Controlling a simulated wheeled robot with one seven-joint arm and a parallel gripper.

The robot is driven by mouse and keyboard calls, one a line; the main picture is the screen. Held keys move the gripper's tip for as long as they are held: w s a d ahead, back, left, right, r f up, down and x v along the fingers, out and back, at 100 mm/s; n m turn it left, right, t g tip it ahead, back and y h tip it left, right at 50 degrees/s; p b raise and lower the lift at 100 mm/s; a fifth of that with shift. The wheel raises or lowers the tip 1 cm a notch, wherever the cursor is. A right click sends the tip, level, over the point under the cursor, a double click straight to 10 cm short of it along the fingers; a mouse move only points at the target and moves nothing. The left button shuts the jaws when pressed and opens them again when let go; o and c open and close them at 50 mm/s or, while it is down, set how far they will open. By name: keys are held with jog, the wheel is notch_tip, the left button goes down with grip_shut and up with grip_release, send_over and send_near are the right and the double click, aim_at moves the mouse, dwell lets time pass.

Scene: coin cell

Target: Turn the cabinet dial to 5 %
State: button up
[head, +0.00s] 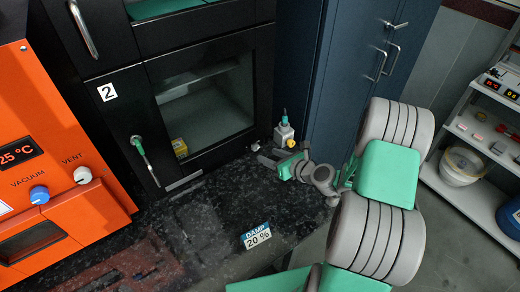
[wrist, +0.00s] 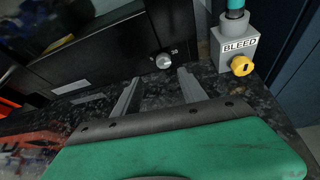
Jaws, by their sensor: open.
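The dial looks to be the small round grey knob (wrist: 163,61) low on the black cabinet front in the wrist view, with small marks beside it. Its setting is too small to read. In the head view the black cabinet (head: 110,120) carries a white "2" label. My gripper (wrist: 158,76) is open and empty, its two fingers pointing toward the knob, one on either side of its line and apart from it. In the head view my gripper (head: 268,157) is low over the dark speckled counter, close to the cabinet's right end. A "DAMP 20 %" card (head: 257,236) lies on the counter.
A grey BLEED valve box (wrist: 238,45) with a yellow knob (wrist: 242,66) stands right of my fingers. An orange oven (head: 50,140) is at left. Blue lockers (head: 350,60) stand behind. The speckled counter (head: 205,225) is mostly clear.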

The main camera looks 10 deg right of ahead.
aim_at(257, 149)
jog(key=shift+w+d+f+m+t, duration=0.2)
jog(key=shift+d+m+t, duration=0.1)
jog(key=shift+m, duration=0.3)
jog(key=x, duration=0.7)
jog(key=shift+w+a+f+p, duration=0.1)
jog(key=shift+w+a+p, duration=0.1)
jog(key=shift+p, duration=0.2)
grip_shut()
